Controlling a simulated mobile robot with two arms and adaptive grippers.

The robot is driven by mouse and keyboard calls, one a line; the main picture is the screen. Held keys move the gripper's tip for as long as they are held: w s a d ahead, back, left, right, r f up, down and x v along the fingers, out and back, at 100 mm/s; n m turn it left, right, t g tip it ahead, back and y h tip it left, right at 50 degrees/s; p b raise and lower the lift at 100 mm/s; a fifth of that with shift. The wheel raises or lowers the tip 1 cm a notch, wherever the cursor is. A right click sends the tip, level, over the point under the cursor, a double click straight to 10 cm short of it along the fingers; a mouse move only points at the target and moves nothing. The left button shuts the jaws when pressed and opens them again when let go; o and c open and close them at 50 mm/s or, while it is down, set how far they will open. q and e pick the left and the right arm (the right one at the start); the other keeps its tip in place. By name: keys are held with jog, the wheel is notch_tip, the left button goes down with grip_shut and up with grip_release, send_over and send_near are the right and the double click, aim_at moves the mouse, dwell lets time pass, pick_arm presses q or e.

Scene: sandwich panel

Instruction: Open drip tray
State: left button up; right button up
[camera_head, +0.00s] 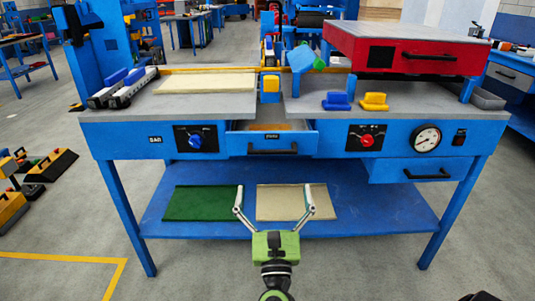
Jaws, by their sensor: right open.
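A blue bench carries two drawers that could be the drip tray; I cannot tell which is meant. The middle drawer (285,140) has a dark bar handle (272,151) and stands partly pulled out, with some of its inside showing. The lower right drawer (390,172) has a dark handle (427,175) and looks shut. My right gripper (274,199) is open and empty, its two fingers spread, below the middle drawer in the picture and apart from its handle. My left gripper is not in view.
A lower shelf (350,205) holds a green panel (202,202) and a beige panel (284,202). Dials and a gauge (426,139) sit on the bench front. A red box (400,52) stands at the top right. Open floor (190,275) lies in front.

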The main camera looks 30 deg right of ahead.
aim_at(272, 153)
jog(key=p+x, duration=0.1)
jog(key=x, duration=1.1)
jog(key=shift+f, duration=0.1)
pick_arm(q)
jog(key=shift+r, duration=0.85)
